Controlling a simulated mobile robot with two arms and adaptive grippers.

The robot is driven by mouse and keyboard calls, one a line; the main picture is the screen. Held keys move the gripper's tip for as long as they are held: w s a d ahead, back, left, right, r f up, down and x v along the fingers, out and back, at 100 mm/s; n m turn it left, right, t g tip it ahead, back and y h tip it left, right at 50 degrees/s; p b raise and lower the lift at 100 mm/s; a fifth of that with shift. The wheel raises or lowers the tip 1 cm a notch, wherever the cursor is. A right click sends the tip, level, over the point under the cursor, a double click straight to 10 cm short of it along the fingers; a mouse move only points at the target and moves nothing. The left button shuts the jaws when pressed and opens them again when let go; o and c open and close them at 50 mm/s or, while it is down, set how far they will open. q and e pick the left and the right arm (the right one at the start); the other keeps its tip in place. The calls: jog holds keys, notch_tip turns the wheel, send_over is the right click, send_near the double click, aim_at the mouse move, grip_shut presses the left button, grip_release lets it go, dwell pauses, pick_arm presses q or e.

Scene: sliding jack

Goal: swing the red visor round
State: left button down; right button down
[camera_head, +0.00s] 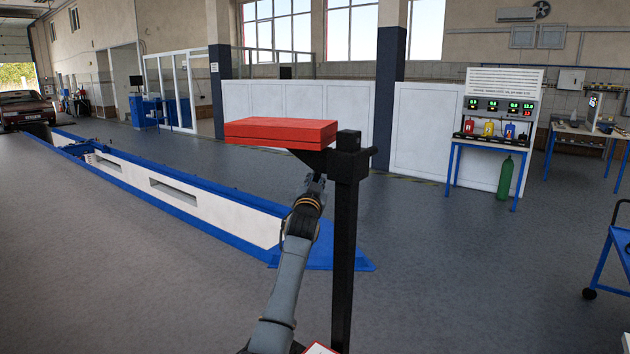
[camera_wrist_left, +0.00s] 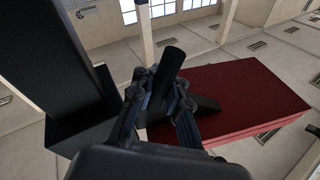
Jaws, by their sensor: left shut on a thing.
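The red visor (camera_head: 282,131) is a flat red slab on a black bracket at the top of a black post (camera_head: 343,240). It points left from the post in the head view. In the left wrist view the visor (camera_wrist_left: 240,98) is on the right and the post is on the left. My left gripper (camera_head: 316,184) is under the visor, close to the post's left side. In the wrist view the left gripper (camera_wrist_left: 165,98) is shut on a dark handle (camera_wrist_left: 174,65) by the bracket. The handle's join is hidden. My right gripper is not in view.
A short black stub (camera_head: 373,151) sticks out to the right from the post's head. A long white-and-blue pit frame (camera_head: 190,195) runs behind on the left. A blue cart (camera_head: 620,250) stands at the right edge.

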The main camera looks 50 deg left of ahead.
pick_arm(q)
jog(key=shift+w+f, duration=0.1)
jog(key=shift+f, duration=0.05)
dwell(0.3)
jog(key=c, duration=1.3)
grip_release()
jog(key=shift+w, duration=0.15)
jog(key=shift+s+d, duration=0.2)
jog(key=shift+s, duration=0.1)
jog(key=v, duration=1.1)
jog(key=shift+s+f, duration=0.15)
jog(key=shift+d, duration=0.1)
jog(key=shift+c, duration=0.4)
